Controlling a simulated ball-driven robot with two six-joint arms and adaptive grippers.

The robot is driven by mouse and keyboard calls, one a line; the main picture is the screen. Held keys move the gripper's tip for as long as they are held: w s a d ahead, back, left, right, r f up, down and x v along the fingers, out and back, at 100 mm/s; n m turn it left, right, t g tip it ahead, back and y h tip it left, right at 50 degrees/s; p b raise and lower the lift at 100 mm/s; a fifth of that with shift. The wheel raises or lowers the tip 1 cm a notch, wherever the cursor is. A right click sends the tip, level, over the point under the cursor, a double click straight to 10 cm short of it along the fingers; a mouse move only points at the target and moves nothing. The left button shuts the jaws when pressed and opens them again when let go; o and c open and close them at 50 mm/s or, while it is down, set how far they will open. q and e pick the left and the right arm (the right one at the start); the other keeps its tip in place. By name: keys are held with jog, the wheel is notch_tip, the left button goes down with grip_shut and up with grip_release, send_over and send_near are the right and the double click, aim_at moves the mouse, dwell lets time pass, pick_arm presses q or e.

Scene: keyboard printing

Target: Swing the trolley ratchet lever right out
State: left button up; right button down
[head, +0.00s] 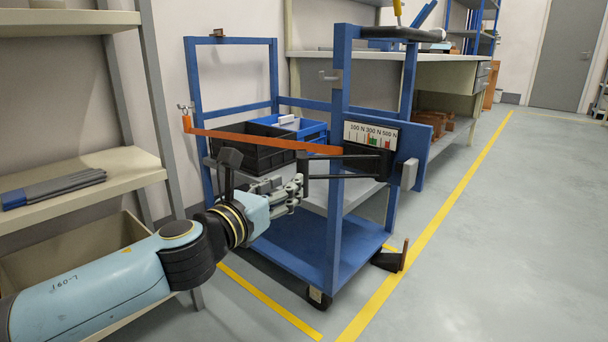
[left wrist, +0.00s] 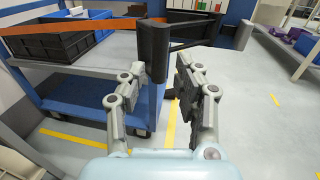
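The blue trolley (head: 338,235) stands in the middle of the head view. An orange strap (head: 262,141) runs from a hook on its left post to a black ratchet (head: 368,162) on the right. The ratchet lever (head: 305,172) sticks out leftward from it, ending in an upright black grip. My left gripper (head: 297,188) is at this grip. In the left wrist view the grip (left wrist: 154,50) stands between my open fingertips (left wrist: 161,66), nearer the left finger, with a gap on the right. Contact with the left finger is unclear. My right gripper is not in view.
A gauge plate (head: 358,134) marked 100 N, 300 N, 500 N sits above the ratchet. Black (head: 243,152) and blue (head: 312,131) crates stand on the trolley. A shelf (head: 118,175) is close on the left. Floor (head: 500,220) to the right is clear, beyond a black wedge-like thing (head: 388,260).

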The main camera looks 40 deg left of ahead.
aim_at(304, 174)
pick_arm(q)
jog(key=w, duration=0.7)
jog(key=shift+w+a+p, duration=0.1)
jog(key=shift+a+p, duration=0.25)
grip_shut()
jog(key=shift+w+d+f, duration=0.1)
jog(key=shift+f, duration=0.05)
